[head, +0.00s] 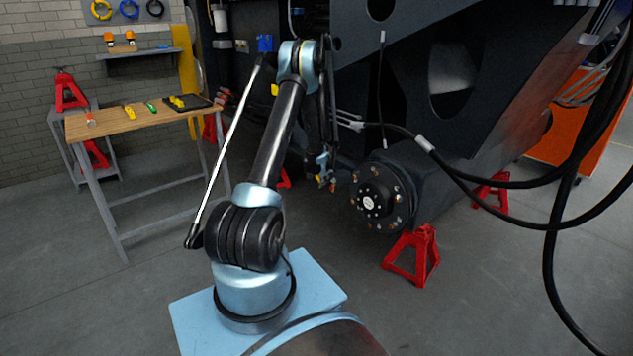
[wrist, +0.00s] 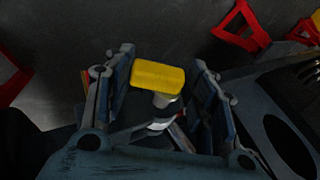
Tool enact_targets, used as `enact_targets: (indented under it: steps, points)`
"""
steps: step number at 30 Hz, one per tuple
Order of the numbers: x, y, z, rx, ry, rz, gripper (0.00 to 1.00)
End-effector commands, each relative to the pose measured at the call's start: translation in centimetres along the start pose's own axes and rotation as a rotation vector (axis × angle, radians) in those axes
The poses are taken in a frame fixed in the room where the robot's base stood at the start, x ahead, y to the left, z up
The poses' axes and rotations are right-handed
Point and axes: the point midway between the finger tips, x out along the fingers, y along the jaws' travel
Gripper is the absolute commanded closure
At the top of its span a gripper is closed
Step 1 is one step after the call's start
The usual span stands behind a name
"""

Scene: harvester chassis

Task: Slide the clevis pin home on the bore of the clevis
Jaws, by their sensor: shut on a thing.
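In the wrist view, a yellow block (wrist: 158,75) with a grey cylindrical part (wrist: 165,100) below it sits between my fingers; it looks like the clevis pin. My gripper (wrist: 162,66) is shut on it. A pale ring-like part (wrist: 158,126) shows beneath, partly hidden. In the head view, my gripper (head: 326,180) hangs low beside the dark chassis, left of the wheel hub, with small orange and yellow spots at its tip. The clevis and its bore cannot be made out clearly in either view.
The wheel hub (head: 380,197) and a red jack stand (head: 413,257) are right of my gripper. Black hoses (head: 470,183) cross at the right. A wooden workbench (head: 130,122) with small parts stands at the left. The floor between bench and chassis is mostly clear.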

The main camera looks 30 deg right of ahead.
Motion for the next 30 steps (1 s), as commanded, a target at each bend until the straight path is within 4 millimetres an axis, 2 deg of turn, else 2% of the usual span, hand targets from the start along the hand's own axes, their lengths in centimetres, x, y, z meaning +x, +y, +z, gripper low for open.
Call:
enact_targets:
  steps: [18, 19, 21, 22, 30]
  points:
    - [0.7, 0.1, -2.1, 0.000, 0.001, 0.000, 0.93]
    - [0.7, 0.1, -2.1, -0.001, 0.001, 0.000, 0.44]
    - [0.7, 0.1, -2.1, -0.001, 0.001, 0.001, 0.28]
    - [0.7, 0.1, -2.1, 0.000, 0.001, 0.001, 0.25]
    - [0.6, 0.3, -2.1, 0.001, 0.001, 0.003, 0.25]
